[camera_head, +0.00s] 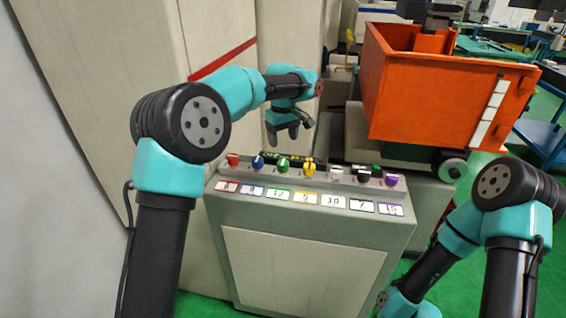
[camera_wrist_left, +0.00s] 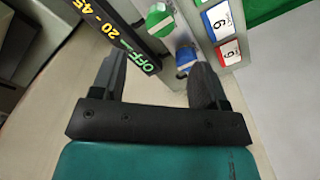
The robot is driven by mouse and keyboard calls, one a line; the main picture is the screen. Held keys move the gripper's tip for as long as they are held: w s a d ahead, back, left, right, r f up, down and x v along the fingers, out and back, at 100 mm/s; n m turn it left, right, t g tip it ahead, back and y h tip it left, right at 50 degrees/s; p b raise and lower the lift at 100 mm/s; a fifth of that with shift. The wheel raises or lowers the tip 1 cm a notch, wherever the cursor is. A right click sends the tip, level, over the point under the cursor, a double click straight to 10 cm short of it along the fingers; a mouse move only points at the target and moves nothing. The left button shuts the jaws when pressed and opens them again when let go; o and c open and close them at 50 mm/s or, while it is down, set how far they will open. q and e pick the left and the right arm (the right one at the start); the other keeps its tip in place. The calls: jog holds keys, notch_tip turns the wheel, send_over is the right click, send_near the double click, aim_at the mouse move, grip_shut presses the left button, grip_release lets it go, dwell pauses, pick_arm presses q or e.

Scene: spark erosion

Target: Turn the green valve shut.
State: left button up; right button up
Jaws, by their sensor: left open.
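The green valve (camera_head: 283,165) stands third from the left in a row of coloured valves on a grey cabinet. In the left wrist view, the green valve (camera_wrist_left: 158,20) is near the top edge, beyond the fingertips, with a white bar across its face. My left gripper (camera_head: 285,135) hangs above the left part of the row, pointing down, apart from the valves. In the left wrist view, my left gripper (camera_wrist_left: 160,70) is open and empty. The blue valve (camera_wrist_left: 185,60) shows near its right finger. My right gripper is out of the picture.
Red (camera_head: 232,159), yellow (camera_head: 309,167) and purple (camera_head: 391,180) valves share the row, with numbered labels in front. A dark panel (camera_wrist_left: 125,35) reading OFF and 20 - 45 lies alongside the row. An orange cart (camera_head: 440,95) stands behind right.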

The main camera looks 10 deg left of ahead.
aim_at(283, 162)
pick_arm(q)
notch_tip(283, 162, down, 10)
jog(key=shift+r, duration=0.1)
jog(key=shift+c, duration=0.3)
jog(key=c, duration=0.9)
